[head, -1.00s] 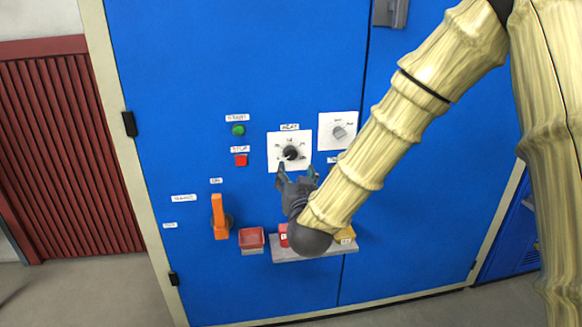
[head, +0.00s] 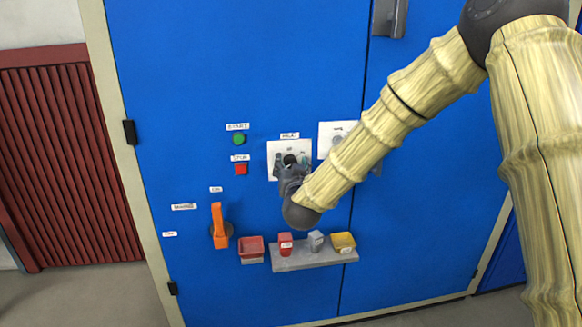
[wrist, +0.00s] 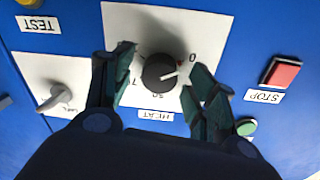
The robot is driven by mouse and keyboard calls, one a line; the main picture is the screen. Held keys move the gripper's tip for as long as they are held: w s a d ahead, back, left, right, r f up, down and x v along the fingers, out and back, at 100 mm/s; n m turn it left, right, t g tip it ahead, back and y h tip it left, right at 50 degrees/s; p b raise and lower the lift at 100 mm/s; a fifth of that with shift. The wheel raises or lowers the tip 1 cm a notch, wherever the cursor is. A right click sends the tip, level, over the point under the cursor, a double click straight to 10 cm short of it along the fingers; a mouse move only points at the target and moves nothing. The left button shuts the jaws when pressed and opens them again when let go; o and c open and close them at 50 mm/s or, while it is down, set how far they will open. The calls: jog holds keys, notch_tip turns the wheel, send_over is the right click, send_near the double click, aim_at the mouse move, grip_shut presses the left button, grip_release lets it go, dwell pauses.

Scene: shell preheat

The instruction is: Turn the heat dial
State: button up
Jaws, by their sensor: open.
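The heat dial (wrist: 158,73) is a round dark knob with a white pointer mark on a white plate labelled HEAT (wrist: 200,20). In the wrist view my gripper (wrist: 161,72) is open, with one finger on each side of the knob. Its fingers look apart from the knob, with a gap on both sides; how deep they reach cannot be told. In the head view my gripper (head: 291,165) is in front of the heat plate (head: 274,147) and hides most of the knob.
Nearby are a second dial plate (head: 327,131), a green START button (head: 238,139), a red STOP button (head: 241,169) and an orange handle (head: 219,222). Below, a grey shelf (head: 300,262) holds several small blocks beside a red tray (head: 251,246).

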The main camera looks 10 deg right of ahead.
jog(key=shift+c, duration=0.4)
jog(key=c, duration=1)
jog(key=shift+o, duration=0.2)
jog(key=shift+m, duration=0.4)
jog(key=shift+d+r+m+g+y+b, duration=0.1)
jog(key=shift+m+y+b, duration=0.2)
jog(key=shift+m+b, duration=2.3)
jog(key=shift+f+m+g+y+b, duration=0.1)
jog(key=shift+m+y+b, duration=0.3)
jog(key=shift+m, duration=4.25)
jog(key=shift+d+r+m+g+y+b, duration=0.15)
jog(key=shift+m+b, duration=1.5)
jog(key=shift+m, duration=2)
jog(key=shift+a, duration=0.1)
